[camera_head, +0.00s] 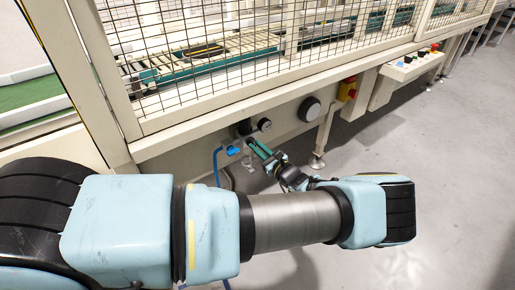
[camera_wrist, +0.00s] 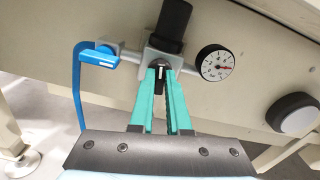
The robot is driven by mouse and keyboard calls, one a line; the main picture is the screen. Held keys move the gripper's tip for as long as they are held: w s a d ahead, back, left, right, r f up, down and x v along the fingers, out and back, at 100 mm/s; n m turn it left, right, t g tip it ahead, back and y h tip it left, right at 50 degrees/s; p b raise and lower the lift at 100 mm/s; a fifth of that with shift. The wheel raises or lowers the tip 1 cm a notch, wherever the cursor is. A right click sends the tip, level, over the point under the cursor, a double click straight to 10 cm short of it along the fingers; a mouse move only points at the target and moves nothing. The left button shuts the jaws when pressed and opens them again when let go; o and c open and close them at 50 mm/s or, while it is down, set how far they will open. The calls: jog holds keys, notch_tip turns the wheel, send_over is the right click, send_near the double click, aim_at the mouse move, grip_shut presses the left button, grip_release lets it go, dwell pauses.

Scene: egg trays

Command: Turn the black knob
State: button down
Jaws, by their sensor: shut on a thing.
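A small black knob (camera_wrist: 160,67) with a white mark sits on the front of a grey valve block (camera_wrist: 134,61) in the wrist view. The two teal fingers of my gripper (camera_wrist: 161,76) are on either side of it, closed on it, and hide its sides. In the head view my gripper (camera_head: 255,146) reaches the valve fittings under the machine's frame, and the small knob is too small and covered to make out there.
A black cylinder (camera_wrist: 172,22) stands above the block. A large round black part (camera_wrist: 292,114) is farther right. The grey floor (camera_head: 430,170) at right is clear.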

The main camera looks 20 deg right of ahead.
jog(key=n, duration=0.5)
jog(key=shift+a+f, duration=0.1)
dwell(0.4)
jog(key=c, duration=0.9)
grip_release()
jog(key=s, duration=0.3)
jog(key=s+d+b, duration=0.1)
jog(key=s, duration=0.3)
jog(key=s+d, duration=0.1)
jog(key=s, duration=0.2)
jog(key=shift+s+b, duration=0.3)
jog(key=shift+b, duration=0.1)
